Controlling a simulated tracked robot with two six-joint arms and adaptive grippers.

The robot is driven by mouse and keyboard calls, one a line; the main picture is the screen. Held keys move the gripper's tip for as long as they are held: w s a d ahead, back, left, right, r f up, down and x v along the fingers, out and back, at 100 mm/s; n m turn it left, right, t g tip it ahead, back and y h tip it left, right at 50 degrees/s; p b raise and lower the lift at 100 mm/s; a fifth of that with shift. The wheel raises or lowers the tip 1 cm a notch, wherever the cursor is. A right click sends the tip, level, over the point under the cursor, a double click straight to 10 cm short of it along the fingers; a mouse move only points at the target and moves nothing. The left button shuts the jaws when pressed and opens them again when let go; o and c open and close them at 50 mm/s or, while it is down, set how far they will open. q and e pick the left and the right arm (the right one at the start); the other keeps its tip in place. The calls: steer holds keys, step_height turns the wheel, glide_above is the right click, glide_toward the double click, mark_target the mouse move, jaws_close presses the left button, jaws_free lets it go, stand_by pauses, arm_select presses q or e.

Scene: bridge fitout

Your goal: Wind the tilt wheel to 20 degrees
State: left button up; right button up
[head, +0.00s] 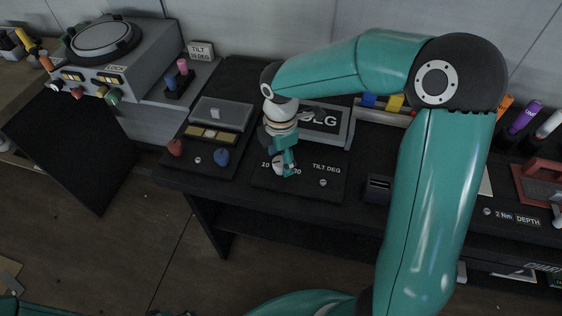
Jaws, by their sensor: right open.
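The tilt wheel panel (325,190) is a dark plate on the bench, lettered "TILT DEG", with scale numbers that include 10 and 30. My right gripper (283,170) comes down from above onto the left part of this panel, at the scale. It is open. A small pale round part (279,160) shows at its fingers; I cannot tell if it is the wheel or whether the fingers touch it. The wheel's pointer is hidden. My left gripper is not in view.
A grey console (140,65) with a round top and coloured knobs stands at the left. A panel with a red knob (175,147) and a blue knob (221,157) lies just left of my gripper. A grey-framed display (335,122) stands behind. A red holder (543,180) is at the right.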

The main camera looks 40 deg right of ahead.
steer(key=shift+f, duration=1.05)
steer(key=c, duration=1)
steer(key=shift+d, duration=0.15)
steer(key=shift+c, duration=0.7)
